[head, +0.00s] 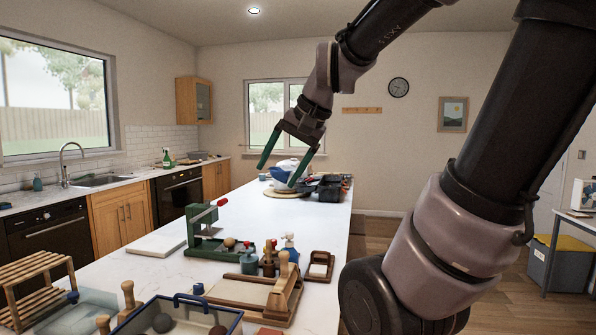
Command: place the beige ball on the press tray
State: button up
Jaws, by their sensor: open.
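A green press (205,235) with a red-knobbed lever stands on the white counter, left of the middle. A small tan-beige ball (229,242) shows at the right part of the press, over its low green base. It looks like it rests on the press tray (215,252), though the exact contact is too small to tell. My gripper (279,175) is raised above the counter, beyond the press in the picture. Its two green fingers are spread wide, with nothing between them.
A blue-rimmed tray (236,319) at the front holds a grey ball (163,322) and a dark brown ball (218,331).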

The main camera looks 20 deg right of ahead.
jog(key=s, duration=0.1)
jog(key=s+d+n+t+h, duration=0.1)
jog(key=s, duration=0.1)
jog(key=s+d+n, duration=0.1)
jog(key=shift+s+h, duration=0.3)
jog(key=shift+s, duration=0.1)
dwell(0.8)
